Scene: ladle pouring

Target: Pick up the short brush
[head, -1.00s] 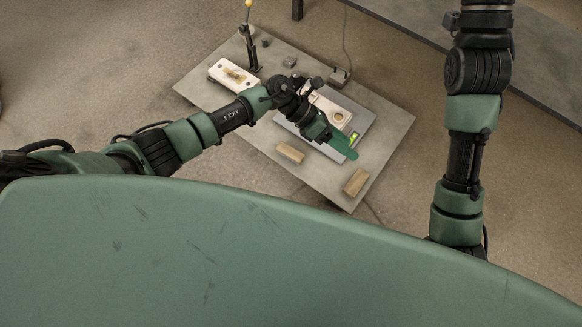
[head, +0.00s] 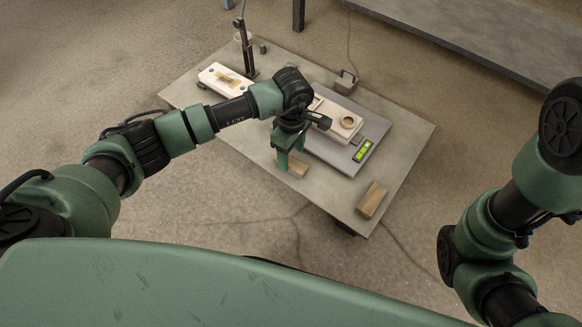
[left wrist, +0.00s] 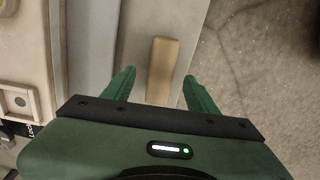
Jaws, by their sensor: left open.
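No bristles show, so I cannot tell for sure which thing is the short brush. A small tan wooden piece (head: 297,168) lies on the table's near side, partly hidden by my left gripper (head: 289,153). That gripper points down at it, open. In the left wrist view a plain wooden piece (left wrist: 163,62) lies lengthwise between the two spread green fingers, touching neither as far as I can see. A second, similar wooden block (head: 371,200) lies near the table's right front corner. My right gripper is out of view; only its arm shows.
The grey table (head: 405,150) holds a grey plate with a green level (head: 362,151) and a cream mould with a round hole (head: 349,122). A white block (head: 222,78) and a black stand (head: 246,50) are at the back left. Bare table lies between the wooden pieces.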

